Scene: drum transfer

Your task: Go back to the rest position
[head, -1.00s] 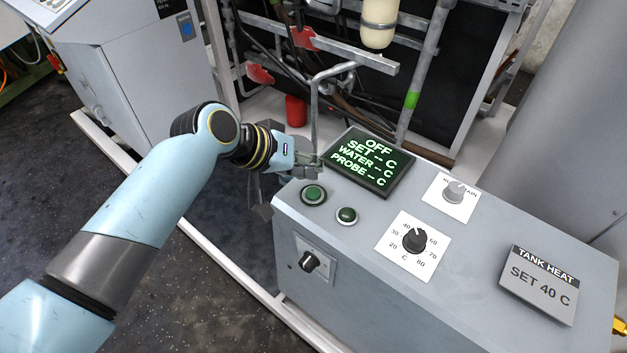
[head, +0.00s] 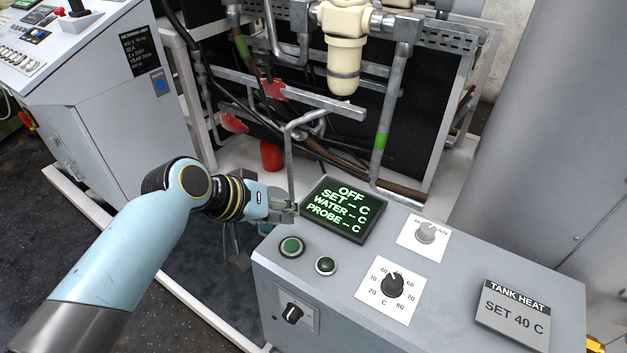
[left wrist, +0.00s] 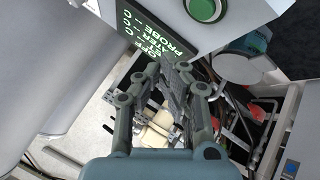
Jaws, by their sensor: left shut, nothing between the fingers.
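My left gripper (head: 288,211) is at the far left corner of the grey control box (head: 420,272), just left of the display (head: 343,209). It is shut and empty. In the left wrist view the gripper (left wrist: 172,82) has the display (left wrist: 150,32) and a green button (left wrist: 206,8) behind its fingers. The display reads OFF, SET -- C, WATER -- C, PROBE -- C. My right gripper is not in either view.
The box carries two green buttons (head: 291,247), a black temperature dial (head: 391,286), a grey knob (head: 425,232), a front switch (head: 292,313) and a TANK HEAT sign (head: 513,312). Pipes and a cream filter (head: 345,50) stand behind. A grey cabinet (head: 112,110) is at left.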

